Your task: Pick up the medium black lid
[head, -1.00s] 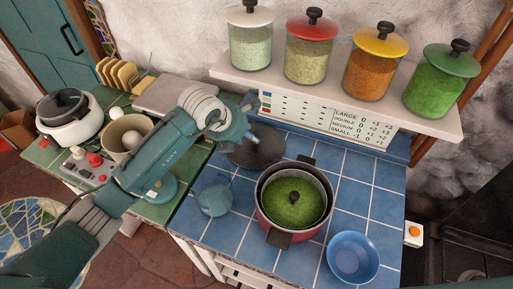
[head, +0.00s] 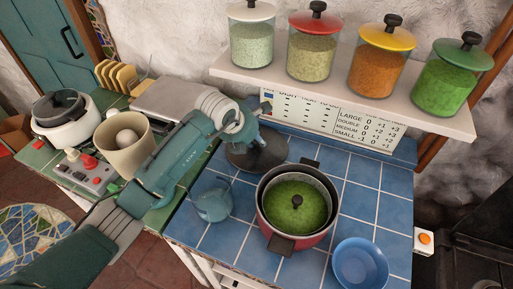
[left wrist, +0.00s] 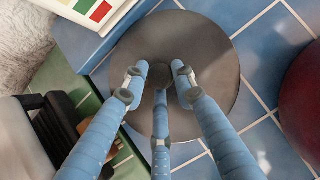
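The black lid (head: 272,153) lies flat on the blue tiled counter, behind the red pot. In the left wrist view the lid (left wrist: 215,55) is a dark grey disc with a round knob (left wrist: 160,74) at its middle. My left gripper (head: 250,128) is over the lid in the head view. In the left wrist view its three fingers (left wrist: 160,78) are spread around the knob, with their tips close beside it; I cannot tell whether they touch it. My right gripper is not in view.
A blue bowl (head: 361,262) and a glass jug (head: 212,200) are nearby. A shelf (head: 340,98) with several jars overhangs the back. A beige container (head: 122,150) stands left.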

